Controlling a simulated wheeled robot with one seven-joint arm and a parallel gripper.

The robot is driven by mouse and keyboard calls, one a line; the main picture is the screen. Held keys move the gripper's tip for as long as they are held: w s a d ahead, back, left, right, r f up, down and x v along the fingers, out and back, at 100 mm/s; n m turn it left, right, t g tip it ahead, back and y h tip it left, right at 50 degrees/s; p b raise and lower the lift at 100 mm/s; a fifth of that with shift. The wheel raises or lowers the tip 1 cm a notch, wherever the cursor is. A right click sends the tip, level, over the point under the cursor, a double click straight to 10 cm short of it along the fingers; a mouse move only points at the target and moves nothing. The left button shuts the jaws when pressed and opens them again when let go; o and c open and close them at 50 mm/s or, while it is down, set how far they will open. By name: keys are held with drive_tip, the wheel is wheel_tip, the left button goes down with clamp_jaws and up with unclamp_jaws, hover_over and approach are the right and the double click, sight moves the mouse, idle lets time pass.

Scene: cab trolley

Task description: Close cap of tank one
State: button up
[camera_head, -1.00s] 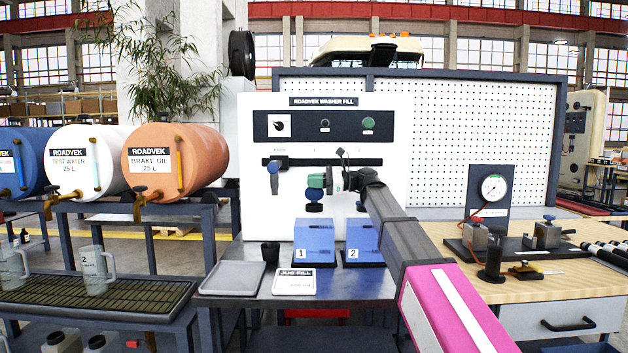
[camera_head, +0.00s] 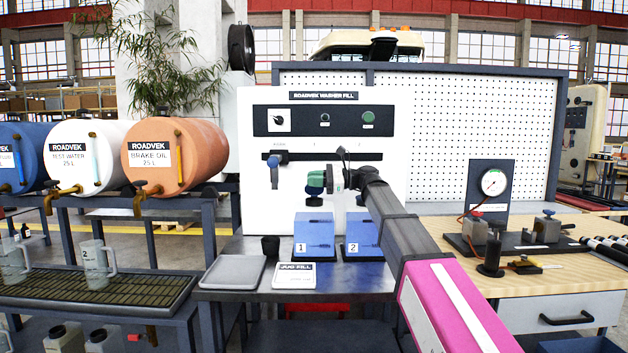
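Tank one (camera_head: 314,236) is a blue box marked 1 on the bench, in front of the white washer-fill panel. A dark blue round part, seemingly its cap (camera_head: 314,201), shows just above it; I cannot tell whether it is seated. A green part (camera_head: 315,179) sits right above the dark blue one. My gripper (camera_head: 328,180) reaches in from the right at the height of the green part, beside or touching it. The fingers are small and partly hidden by my wrist, so their opening is unclear. Tank two (camera_head: 364,238) stands to the right, partly behind my arm.
The white panel (camera_head: 290,230) has a blue lever (camera_head: 273,170) at left. A gauge stand (camera_head: 492,183) is on the right-hand wooden bench.

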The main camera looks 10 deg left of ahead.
drive_tip(key=shift+o, duration=1.1)
drive_tip(key=v, duration=1.1)
drive_tip(key=shift+s, duration=0.1)
drive_tip(key=a+t+h, duration=0.1)
drive_tip(key=a, duration=0.3)
drive_tip(key=s+a+t+h, duration=0.1)
drive_tip(key=a+t, duration=0.1)
drive_tip(key=a, duration=0.2)
drive_tip(key=s+a+f+t, duration=0.1)
drive_tip(key=a, duration=0.3)
drive_tip(key=shift+s+a+m+t+h, duration=0.1)
drive_tip(key=shift+a+m+t+h, duration=0.2)
drive_tip(key=shift+m+h, duration=0.1)
